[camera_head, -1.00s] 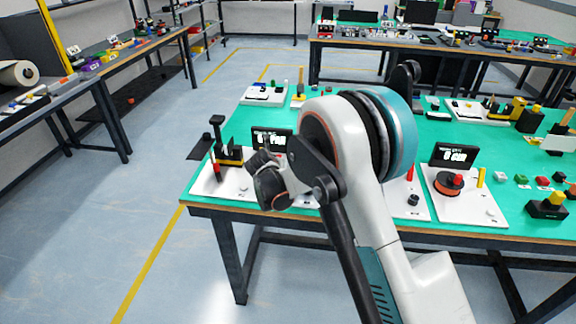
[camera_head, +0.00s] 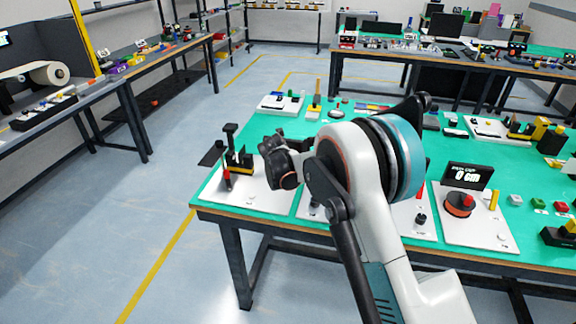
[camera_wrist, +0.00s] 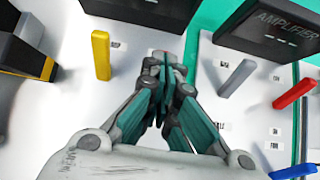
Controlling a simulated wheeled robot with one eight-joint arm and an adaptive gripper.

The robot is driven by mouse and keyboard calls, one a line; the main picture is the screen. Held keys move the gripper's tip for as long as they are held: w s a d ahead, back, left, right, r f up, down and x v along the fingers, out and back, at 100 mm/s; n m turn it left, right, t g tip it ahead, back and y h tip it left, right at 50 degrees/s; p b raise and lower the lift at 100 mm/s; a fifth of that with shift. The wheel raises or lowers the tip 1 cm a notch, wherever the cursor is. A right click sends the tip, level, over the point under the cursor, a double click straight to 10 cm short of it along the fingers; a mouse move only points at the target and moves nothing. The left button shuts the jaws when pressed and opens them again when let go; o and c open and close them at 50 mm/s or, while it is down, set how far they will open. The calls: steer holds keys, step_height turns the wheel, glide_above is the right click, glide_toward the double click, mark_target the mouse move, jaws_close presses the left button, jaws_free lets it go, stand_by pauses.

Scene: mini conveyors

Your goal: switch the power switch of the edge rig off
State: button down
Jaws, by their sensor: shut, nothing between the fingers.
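My gripper (camera_head: 283,160) is above the front left of the green table in the head view. In the wrist view its fingers (camera_wrist: 165,75) are together with nothing between them, over a white board (camera_wrist: 75,115). A yellow lever (camera_wrist: 101,55) stands on that board to the left of the fingertips, apart from them. A grey lever (camera_wrist: 237,78) and a red lever (camera_wrist: 294,88) are to the right, below a black box marked AMPLIFIER (camera_wrist: 280,25). I cannot read a label for the edge rig or tell which part is its power switch.
A black stand with a yellow base (camera_head: 240,160) is on the left board, beside a red upright (camera_head: 226,178). A rig with a "0 cm" display (camera_head: 467,176) is farther right. A blue lever (camera_wrist: 293,172) is at lower right in the wrist view. The floor left of the table is clear.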

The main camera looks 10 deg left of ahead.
steer(key=shift+r, duration=0.1)
steer(key=shift+r+p, duration=0.3)
steer(key=shift+r, duration=0.4)
